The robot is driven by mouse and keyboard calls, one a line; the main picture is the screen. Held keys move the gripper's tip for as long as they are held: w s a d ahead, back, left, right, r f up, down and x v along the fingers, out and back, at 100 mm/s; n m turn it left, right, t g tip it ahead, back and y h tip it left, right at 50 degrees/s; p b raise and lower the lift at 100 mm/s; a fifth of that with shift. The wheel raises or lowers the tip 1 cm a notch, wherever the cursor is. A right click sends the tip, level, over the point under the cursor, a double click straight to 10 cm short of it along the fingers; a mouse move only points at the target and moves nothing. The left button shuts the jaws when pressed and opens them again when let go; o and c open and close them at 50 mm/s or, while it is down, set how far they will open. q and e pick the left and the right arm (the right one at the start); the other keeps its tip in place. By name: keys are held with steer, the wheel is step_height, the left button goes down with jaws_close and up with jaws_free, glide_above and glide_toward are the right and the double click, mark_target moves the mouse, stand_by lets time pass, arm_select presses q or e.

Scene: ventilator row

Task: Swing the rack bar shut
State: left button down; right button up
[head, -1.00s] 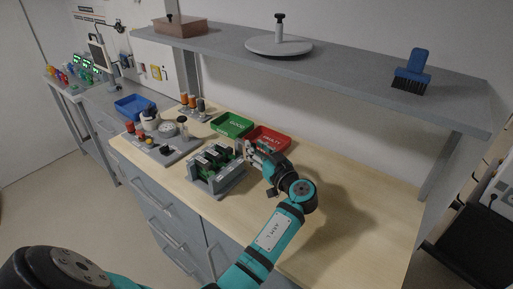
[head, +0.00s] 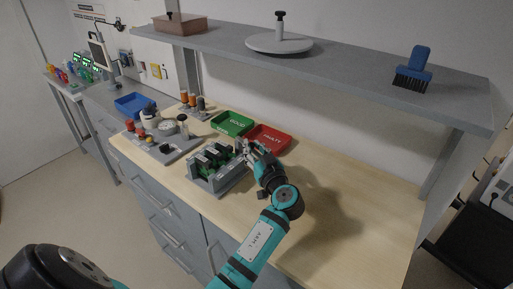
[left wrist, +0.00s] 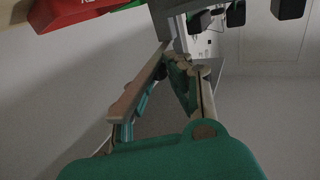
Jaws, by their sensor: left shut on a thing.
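The grey rack (head: 217,185) stands on the wooden bench and holds several green circuit boards (head: 210,165) upright in a row. My left gripper (head: 242,149) is at the far right end of the rack, its arm reaching in from below. In the left wrist view, the gripper (left wrist: 178,58) is shut at the end of a grey bar (left wrist: 163,22), which looks like the rack bar. In the head view the bar is mostly hidden by the gripper, and I cannot tell its exact angle. My right gripper is not in view.
A green tray (head: 219,117) and a red tray (head: 257,131) lie behind the rack. A grey fixture board (head: 178,153) with small parts is to its left. A shelf (head: 350,68) overhangs the bench. The bench's right part is clear.

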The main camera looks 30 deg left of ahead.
arm_select(q)
steer(key=s+a+m+t+h+p, duration=0.1)
steer(key=m+t+h, duration=0.1)
steer(key=h, duration=0.1)
steer(key=s+a+m+t+h+p, duration=0.1)
steer(key=s+m+t+h, duration=0.1)
steer(key=m+h, duration=0.1)
steer(key=s+a+m+t+h+p, duration=0.1)
steer(key=a+m+t+h+p, duration=0.1)
steer(key=t+h, duration=0.1)
steer(key=shift+s+r+m+h, duration=0.15)
steer(key=shift+r+m+h, duration=0.05)
steer(key=shift+m+h, duration=0.2)
steer(key=shift+s+a+f+m+h+p, duration=0.15)
steer(key=shift+a+m+h+p, duration=0.3)
steer(key=shift+h, duration=0.35)
steer(key=shift+d, duration=0.1)
steer(key=c, duration=1.2)
jaws_free()
steer(key=shift+c, duration=0.2)
